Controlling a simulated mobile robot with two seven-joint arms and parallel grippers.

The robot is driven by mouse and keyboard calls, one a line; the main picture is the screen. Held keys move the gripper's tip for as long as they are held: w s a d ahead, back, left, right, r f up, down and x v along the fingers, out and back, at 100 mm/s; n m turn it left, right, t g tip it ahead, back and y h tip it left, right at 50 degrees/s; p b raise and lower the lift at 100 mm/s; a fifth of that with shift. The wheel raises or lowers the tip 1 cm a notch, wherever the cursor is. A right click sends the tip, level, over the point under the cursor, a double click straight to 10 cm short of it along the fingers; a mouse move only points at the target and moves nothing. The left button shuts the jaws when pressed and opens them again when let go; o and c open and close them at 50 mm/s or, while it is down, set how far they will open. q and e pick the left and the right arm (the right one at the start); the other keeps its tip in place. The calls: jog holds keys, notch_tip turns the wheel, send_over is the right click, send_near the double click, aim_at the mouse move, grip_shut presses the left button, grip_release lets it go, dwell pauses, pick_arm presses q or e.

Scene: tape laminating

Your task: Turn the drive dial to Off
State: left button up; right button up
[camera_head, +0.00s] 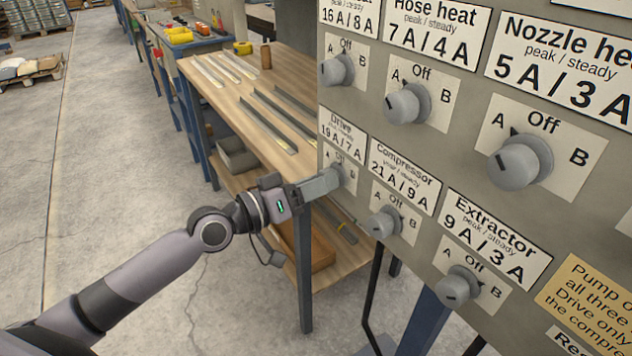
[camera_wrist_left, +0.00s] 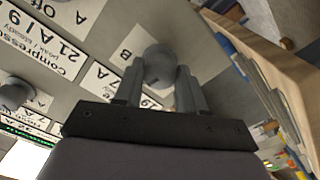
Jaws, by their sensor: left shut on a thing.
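The drive dial (camera_head: 337,176) is a grey knob under the label "Drive 19 A / 7 A" on the grey panel, at the left end of the lower row. My left gripper (camera_head: 326,183) reaches it from the left and is shut on it. In the left wrist view the dial (camera_wrist_left: 158,66) sits between the two fingers of the left gripper (camera_wrist_left: 160,85). The gripper covers part of the dial and its A, Off and B plate, so I cannot tell where its pointer stands. My right gripper is not in view.
The compressor dial (camera_head: 384,222) is close on the right, with the extractor dial (camera_head: 461,287) beyond it. The upper row holds more dials, including the nozzle heat dial (camera_head: 521,162). A wooden workbench (camera_head: 225,98) with metal strips stands behind.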

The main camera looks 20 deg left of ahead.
pick_arm(q)
jog(key=shift+n, duration=1.1)
jog(key=o, duration=1.1)
jog(key=shift+c, duration=0.2)
jog(key=b+v, duration=0.1)
jog(key=v, duration=0.6)
jog(key=shift+b, duration=0.35)
jog(key=shift+s, duration=0.1)
